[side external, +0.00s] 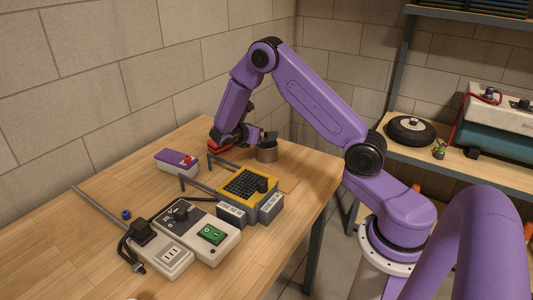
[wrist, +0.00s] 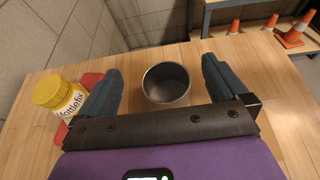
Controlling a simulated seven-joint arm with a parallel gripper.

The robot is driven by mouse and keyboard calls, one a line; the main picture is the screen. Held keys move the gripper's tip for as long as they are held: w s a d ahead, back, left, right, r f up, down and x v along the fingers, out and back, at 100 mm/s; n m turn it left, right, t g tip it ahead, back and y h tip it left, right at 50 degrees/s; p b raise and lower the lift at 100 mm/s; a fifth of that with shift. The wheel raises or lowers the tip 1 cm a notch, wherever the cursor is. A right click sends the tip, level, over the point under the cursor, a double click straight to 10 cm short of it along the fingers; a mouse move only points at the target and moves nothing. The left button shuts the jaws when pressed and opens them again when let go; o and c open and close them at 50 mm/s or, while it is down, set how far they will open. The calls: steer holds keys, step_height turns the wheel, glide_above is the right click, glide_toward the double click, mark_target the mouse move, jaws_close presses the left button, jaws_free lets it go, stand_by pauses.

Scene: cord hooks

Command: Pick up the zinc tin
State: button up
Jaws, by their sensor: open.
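The zinc tin (side external: 267,154) is a small grey open-topped cylinder standing upright on the wooden table near its far right edge. In the wrist view the tin (wrist: 166,84) shows its round mouth and dark, empty-looking inside. My gripper (wrist: 160,70) is open, with one dark finger on each side of the tin and visible gaps between. In the side view my gripper (side external: 267,136) is at the tin's top, coming in from the left. I cannot tell how far the fingertips reach down beside its wall.
A yellow jar (wrist: 60,97) stands left of my left finger, by a red object (wrist: 92,80). A yellow-framed black grid block (side external: 243,183), a purple-topped box (side external: 177,161) and a switch panel (side external: 205,232) occupy the nearer table. The table's far edge lies just beyond the tin.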

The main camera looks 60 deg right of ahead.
glide_toward(272, 145)
steer(key=shift+d, duration=0.45)
steer(key=shift+f+x, duration=0.15)
steer(key=shift+x, duration=1.15)
steer(key=shift+f+x, duration=0.1)
steer(key=shift+x, duration=1.2)
steer(key=shift+a, duration=0.1)
steer(key=c, duration=0.9)
steer(key=shift+r, duration=0.2)
